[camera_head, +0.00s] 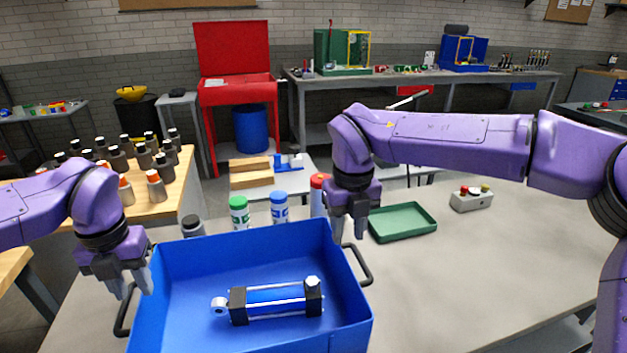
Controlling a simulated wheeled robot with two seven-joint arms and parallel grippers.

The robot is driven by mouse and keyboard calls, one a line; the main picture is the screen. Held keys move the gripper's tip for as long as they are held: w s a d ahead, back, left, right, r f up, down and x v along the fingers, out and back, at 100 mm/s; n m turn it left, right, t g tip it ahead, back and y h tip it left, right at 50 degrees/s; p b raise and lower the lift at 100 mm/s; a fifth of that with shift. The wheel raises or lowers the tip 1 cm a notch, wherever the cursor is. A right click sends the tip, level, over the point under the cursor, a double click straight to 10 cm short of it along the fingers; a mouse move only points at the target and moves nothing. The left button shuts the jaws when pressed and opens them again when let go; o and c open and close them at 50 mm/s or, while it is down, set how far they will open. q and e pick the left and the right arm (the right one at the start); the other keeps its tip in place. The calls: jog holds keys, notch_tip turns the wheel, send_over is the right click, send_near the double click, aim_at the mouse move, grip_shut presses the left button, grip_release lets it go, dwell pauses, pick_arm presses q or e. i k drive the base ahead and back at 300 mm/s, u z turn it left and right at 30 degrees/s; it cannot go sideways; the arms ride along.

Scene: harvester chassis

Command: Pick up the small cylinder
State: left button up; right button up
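The small cylinder (275,301) lies on its side inside a blue bin (180,262). It has black end blocks, silver rods, a blue body and a round eye at its left end. My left gripper (134,290) points down at the bin's left wall, apart from the cylinder. Its fingers are spread with nothing between them. My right gripper (349,230) points down over the bin's back right corner, above and behind the cylinder. Its fingers are apart and I see nothing held between them.
The bin has black handles (362,264) at both sides. A green tray (403,222) and a button box (471,199) lie to the right. The table's right front is clear.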

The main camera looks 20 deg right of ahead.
aim_at(242, 303)
jog(key=k, duration=1)
